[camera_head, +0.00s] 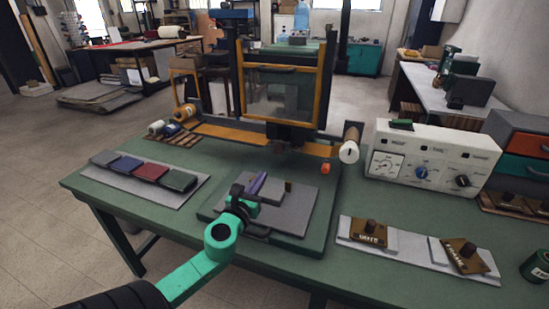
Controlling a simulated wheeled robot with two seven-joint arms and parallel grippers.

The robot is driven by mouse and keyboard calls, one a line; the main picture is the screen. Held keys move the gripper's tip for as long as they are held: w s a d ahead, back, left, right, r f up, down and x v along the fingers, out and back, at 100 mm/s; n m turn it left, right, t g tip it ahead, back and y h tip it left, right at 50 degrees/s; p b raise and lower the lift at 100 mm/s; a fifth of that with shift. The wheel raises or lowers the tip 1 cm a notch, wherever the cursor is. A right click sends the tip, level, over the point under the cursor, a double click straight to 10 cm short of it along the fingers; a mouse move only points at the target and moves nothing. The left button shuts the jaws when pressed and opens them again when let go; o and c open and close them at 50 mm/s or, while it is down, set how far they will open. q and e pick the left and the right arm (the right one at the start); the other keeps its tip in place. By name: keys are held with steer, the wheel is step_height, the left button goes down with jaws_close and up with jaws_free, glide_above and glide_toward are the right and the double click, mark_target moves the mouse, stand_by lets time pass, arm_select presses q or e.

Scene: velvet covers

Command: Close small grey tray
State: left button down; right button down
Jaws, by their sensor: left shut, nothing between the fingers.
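A flat grey tray (298,212) lies on the green base of the press-like machine, in the middle of the workbench. I cannot tell whether the fingers touch the tray. My right gripper is not in view.
The machine's yellow frame with a clear guard (284,95) stands behind the tray. A white control box (432,158) with dials is to the right. Colored covers (150,172) lie on a board at left. Two brown-topped stamps (368,232) sit at front right.

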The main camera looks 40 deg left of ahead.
mark_target(277, 151)
arm_select(q)
steer(key=x, duration=1.1)
steer(key=shift+w+f, duration=0.1)
steer(key=shift+w, duration=0.2)
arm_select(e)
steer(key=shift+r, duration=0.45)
arm_select(q)
steer(key=shift+a, duration=0.1)
